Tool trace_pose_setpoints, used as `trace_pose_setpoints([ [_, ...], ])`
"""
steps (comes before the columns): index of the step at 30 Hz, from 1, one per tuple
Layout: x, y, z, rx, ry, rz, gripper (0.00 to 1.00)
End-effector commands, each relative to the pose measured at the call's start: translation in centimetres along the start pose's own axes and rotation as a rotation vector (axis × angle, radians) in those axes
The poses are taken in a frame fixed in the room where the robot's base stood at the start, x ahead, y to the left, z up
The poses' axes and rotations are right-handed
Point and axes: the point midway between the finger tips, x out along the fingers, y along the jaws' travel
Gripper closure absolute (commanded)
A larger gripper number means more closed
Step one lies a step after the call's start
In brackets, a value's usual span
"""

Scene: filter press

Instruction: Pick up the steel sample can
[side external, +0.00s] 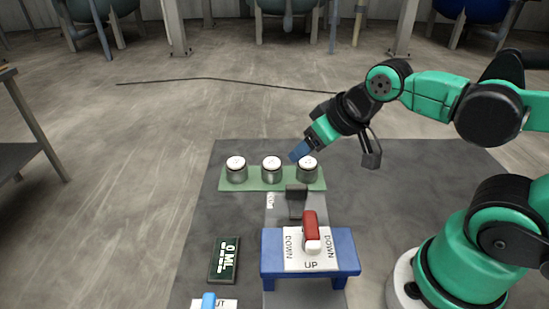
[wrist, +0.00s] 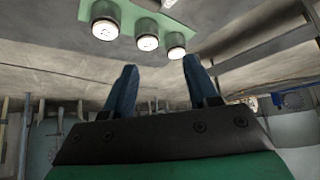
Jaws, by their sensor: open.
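Three short steel cans with white lids stand in a row on a green tray (side external: 254,183): a left can (side external: 237,174), a middle can (side external: 271,174) and a right can (side external: 308,173). They look alike, so I cannot tell which is the sample can. My gripper (side external: 298,152) has blue fingers and is above the row, near the right can, overlapping its lid's left edge in the side view. In the wrist view the gripper (wrist: 160,68) is open and empty, its fingers apart, with the cans beyond the fingertips; one can (wrist: 175,50) appears nearest the gap.
A grey block (side external: 296,200) stands in front of the right can. Nearer are a blue stand (side external: 347,262) with a red switch handle (side external: 310,228), a dark display panel (side external: 224,258) and a small blue part (side external: 209,301). The mat left of the tray is clear.

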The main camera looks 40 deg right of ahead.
Motion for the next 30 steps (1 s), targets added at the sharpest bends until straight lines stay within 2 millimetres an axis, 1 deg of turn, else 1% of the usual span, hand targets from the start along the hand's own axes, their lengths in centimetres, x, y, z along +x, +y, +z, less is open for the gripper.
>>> trace_pose_setpoints([
  [3,0.0,0.0,0.0,0.0,0.0,0.0,0.47],
  [4,0.0,0.0,0.0,0.0,0.0,0.0,0.42],
  [5,0.0,0.0,0.0,0.0,0.0,0.0,0.33],
  [6,0.0,0.0,0.0,0.0,0.0,0.0,0.22],
  [8,0.0,0.0,0.0,0.0,0.0,0.0,0.05],
  [9,0.0,0.0,0.0,0.0,0.0,0.0,0.02],
  [17,0.0,0.0,0.0,-0.001,-0.001,-0.001,0.02],
  [22,0.6,0.2,-0.6,-0.021,-0.046,-0.037,0.02],
  [26,1.9,0.6,-1.7,-0.073,-0.113,-0.135,0.02],
  [30,4.0,1.3,-3.0,-0.155,-0.142,-0.295,0.02],
])
